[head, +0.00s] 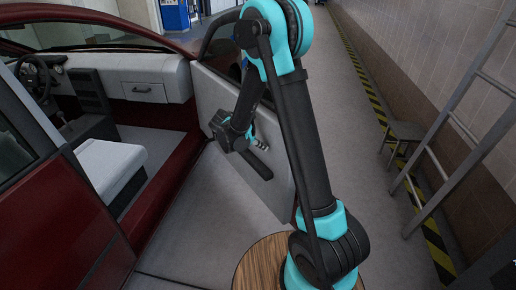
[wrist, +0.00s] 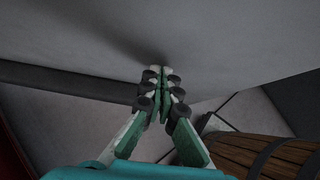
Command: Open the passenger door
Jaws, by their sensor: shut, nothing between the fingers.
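The passenger door (head: 280,190) of the red car (head: 60,228) stands swung well away from the body, its pale inner panel facing the cabin. A dark armrest (head: 258,163) runs along that panel. My gripper (head: 260,146) is at the inner panel, just above the armrest. In the wrist view my gripper (wrist: 160,72) has its fingers together, with their tips at or very near the pale panel (wrist: 240,45); I cannot tell if they touch. The dark armrest shows at the left (wrist: 70,80). Part of the door is hidden behind my arm.
A ladder (head: 455,130) and a small stool (head: 402,135) stand by the tiled wall at the right. A wooden barrel (head: 258,262) is low in front, also in the wrist view (wrist: 255,155). The white seat (head: 108,165) and open cabin are at left. Bare floor lies between sill and door.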

